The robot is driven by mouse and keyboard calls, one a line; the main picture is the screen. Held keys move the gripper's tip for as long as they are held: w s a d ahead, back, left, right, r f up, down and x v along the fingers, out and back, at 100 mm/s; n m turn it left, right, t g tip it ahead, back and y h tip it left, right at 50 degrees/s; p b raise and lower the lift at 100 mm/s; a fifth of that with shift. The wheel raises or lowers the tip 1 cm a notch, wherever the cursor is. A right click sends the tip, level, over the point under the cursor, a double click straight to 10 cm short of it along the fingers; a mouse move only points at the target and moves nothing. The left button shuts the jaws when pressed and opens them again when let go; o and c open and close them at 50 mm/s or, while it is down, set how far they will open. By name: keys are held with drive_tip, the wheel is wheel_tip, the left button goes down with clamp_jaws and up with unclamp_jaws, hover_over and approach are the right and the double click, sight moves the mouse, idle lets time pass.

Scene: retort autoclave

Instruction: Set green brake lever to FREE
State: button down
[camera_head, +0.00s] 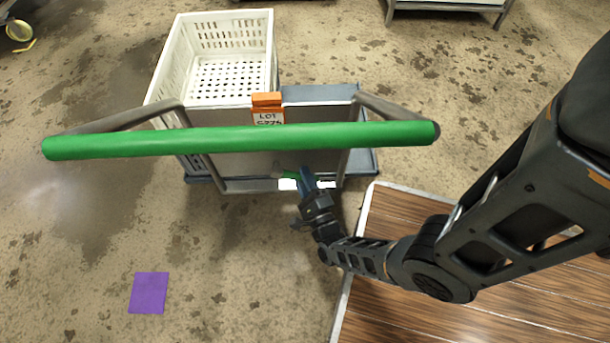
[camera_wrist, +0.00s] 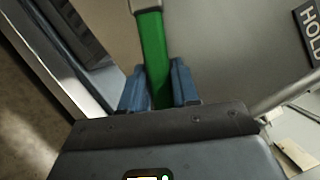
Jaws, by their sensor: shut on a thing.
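The green brake lever (camera_wrist: 154,55) runs between the two blue fingers of my gripper (camera_wrist: 160,88) in the wrist view. The fingers are shut on it, and its far end meets a pale metal fitting. In the head view a short piece of the green lever (camera_head: 291,175) shows low on the cart's near end, beside my gripper (camera_head: 305,181). A dark plate reading "HOLD" (camera_wrist: 309,30), partly cut off, sits at the right of the wrist view. No FREE label is readable.
The cart's green push handle (camera_head: 240,138) crosses above my gripper. A white crate (camera_head: 163,70) and an orange lot tag (camera_head: 267,99) are on the cart (camera_head: 320,95). A wooden platform (camera_head: 440,315) is at lower right. A purple square (camera_head: 148,293) marks the open floor at left.

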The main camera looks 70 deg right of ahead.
drive_tip(key=shift+w+f+m, duration=0.15)
drive_tip(key=shift+f+m, duration=0.1)
drive_tip(key=shift+m, duration=0.25)
drive_tip(key=c, duration=0.9)
unclamp_jaws()
drive_tip(key=shift+r, duration=0.15)
